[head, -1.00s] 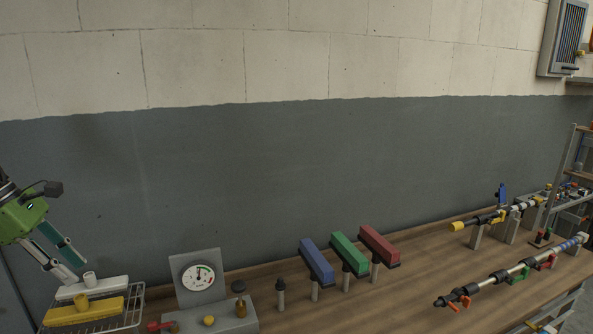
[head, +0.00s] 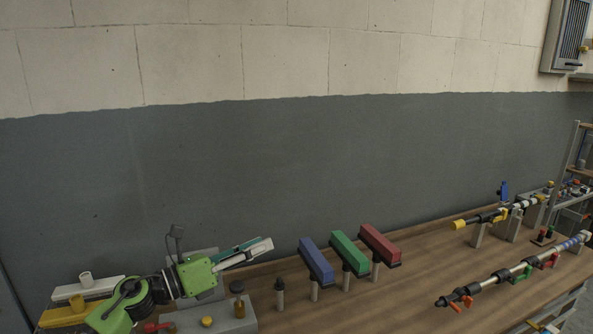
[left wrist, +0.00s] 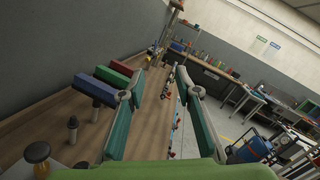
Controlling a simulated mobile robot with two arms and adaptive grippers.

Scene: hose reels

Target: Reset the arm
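My left gripper (head: 262,246) is above the left part of the wooden workbench, in front of the gauge box, its fingers pointing right. In the left wrist view its two fingers (left wrist: 158,82) stand apart with nothing between them, so it is open and empty. The blue block (head: 317,262), green block (head: 349,254) and red block (head: 380,245) sit on posts to the right of the fingertips, apart from them. My right gripper is not in view.
The gauge box (head: 238,322) is partly hidden by my left arm. A white holder (head: 95,287) and a yellow holder (head: 62,315) are at the left. Pipes with red handles (head: 512,272) lie at the right. The bench (head: 400,285) between blocks and pipes is clear.

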